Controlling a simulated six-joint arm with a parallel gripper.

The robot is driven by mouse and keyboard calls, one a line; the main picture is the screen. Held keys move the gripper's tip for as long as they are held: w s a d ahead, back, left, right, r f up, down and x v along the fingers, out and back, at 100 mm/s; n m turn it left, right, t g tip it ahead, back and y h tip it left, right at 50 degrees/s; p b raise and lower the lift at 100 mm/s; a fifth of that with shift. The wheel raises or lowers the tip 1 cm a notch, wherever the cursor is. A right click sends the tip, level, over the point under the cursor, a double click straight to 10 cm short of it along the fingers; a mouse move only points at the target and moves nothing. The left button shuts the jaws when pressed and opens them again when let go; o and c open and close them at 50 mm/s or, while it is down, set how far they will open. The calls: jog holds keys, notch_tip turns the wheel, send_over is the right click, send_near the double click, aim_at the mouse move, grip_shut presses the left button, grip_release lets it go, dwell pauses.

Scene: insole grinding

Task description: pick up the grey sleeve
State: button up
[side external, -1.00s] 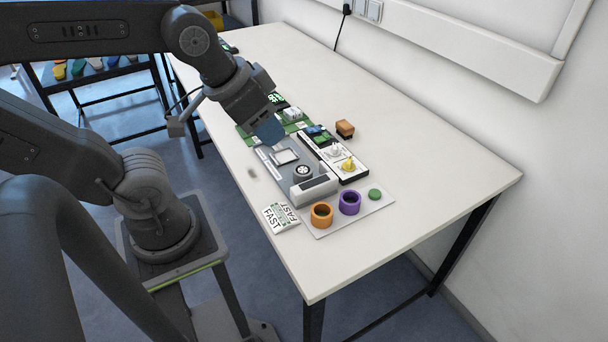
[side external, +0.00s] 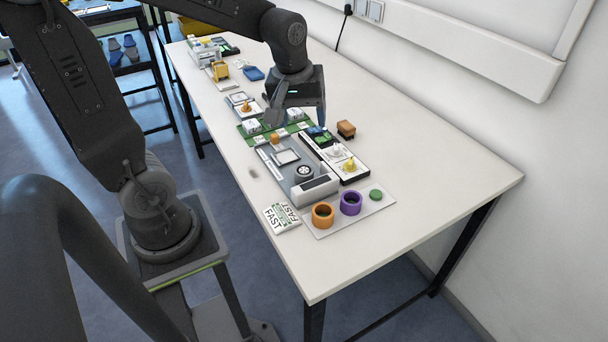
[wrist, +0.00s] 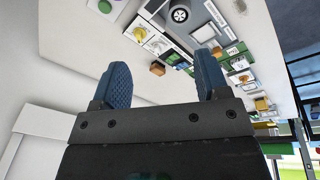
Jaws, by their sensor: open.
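My gripper (side external: 296,118) is open and empty, above the far part of the row of items on the white table. In the wrist view its two blue fingers (wrist: 160,66) stand apart with nothing between them. I cannot clearly make out a grey sleeve. A small, blurred grey piece (side external: 252,171) lies on the table left of the grey fixture, but I cannot tell whether it is a sleeve. An orange ring (side external: 322,215) and a purple ring (side external: 350,203) stand on a pale plate at the near end, well away from my gripper.
A grey fixture (side external: 305,172) with a black wheel stands mid-table. A FAST-labelled pack (side external: 281,217), green disc (side external: 375,194), black tray with yellow and white parts (side external: 349,168) and brown block (side external: 346,129) are nearby. The table's right side is clear.

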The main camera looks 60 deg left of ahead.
jog(key=w+a+f+n+g, duration=0.2)
jog(key=w+a+f+n, duration=0.2)
jog(key=a+f+n, duration=0.35)
send_over(304, 170)
jog(key=shift+h, duration=0.3)
notch_tip(304, 170, down, 9)
jog(key=shift+d+r, duration=0.15)
jog(key=shift+r, duration=0.05)
jog(key=shift+f, duration=3.05)
jog(key=c, duration=0.7)
jog(key=shift+r, duration=0.1)
